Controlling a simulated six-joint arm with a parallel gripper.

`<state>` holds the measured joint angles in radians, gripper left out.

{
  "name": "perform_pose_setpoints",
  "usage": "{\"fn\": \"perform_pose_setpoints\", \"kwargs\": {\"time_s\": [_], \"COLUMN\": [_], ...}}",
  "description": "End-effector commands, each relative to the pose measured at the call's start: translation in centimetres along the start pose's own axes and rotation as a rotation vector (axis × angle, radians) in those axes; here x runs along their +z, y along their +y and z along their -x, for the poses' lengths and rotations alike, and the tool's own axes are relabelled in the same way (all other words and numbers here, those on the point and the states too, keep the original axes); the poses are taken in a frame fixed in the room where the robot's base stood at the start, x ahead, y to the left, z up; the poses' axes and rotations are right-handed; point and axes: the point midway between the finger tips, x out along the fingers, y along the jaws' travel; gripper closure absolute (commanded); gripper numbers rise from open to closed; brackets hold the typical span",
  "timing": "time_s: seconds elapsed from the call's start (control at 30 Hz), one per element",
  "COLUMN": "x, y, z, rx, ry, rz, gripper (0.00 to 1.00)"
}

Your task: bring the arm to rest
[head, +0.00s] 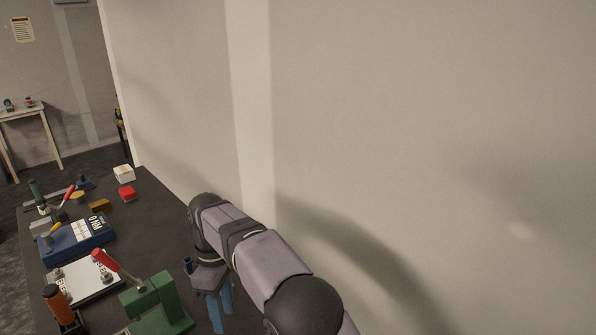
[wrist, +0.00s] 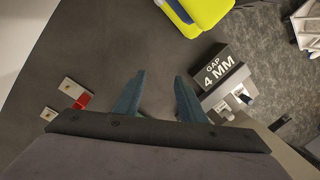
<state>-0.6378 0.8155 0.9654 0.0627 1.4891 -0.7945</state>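My gripper (head: 221,312) hangs over the near right part of the dark bench (head: 163,222), beside the wall, with its blue fingers pointing down. In the wrist view my gripper (wrist: 159,76) shows two blue fingers held apart. Only bare dark bench surface shows between them, so it is open and empty. The fingers look clear of the objects around them. The lower ends of the fingers reach the bottom of the head view.
A green block (head: 158,305), a white plate (head: 82,280) and a blue box (head: 75,238) stand left of my arm. The wrist view shows a black "GAP 4 MM" block (wrist: 221,68) and a yellow object (wrist: 203,12). The wall (head: 420,130) is close.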

Motion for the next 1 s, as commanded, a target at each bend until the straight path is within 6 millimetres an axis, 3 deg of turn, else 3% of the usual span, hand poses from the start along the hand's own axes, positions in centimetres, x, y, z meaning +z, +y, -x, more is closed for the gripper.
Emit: {"fn": "perform_pose_setpoints", "kwargs": {"time_s": [0.03,0.23,0.5,0.8,1.0], "x": [2.1,10.0,20.4,28.1,31.8], "y": [0.7,1.7,-0.4,-5.2,-9.1], "z": [0.2,0.0,-2.0,-6.6,-10.0], "rx": [0.004,0.019,0.036,0.058,0.074], "ry": [0.007,0.029,0.057,0.091,0.118], "rz": [-0.072,-0.352,-0.721,-1.073,-1.285], "gripper": [0.63,0.63,0.63,0.63,0.63]}}
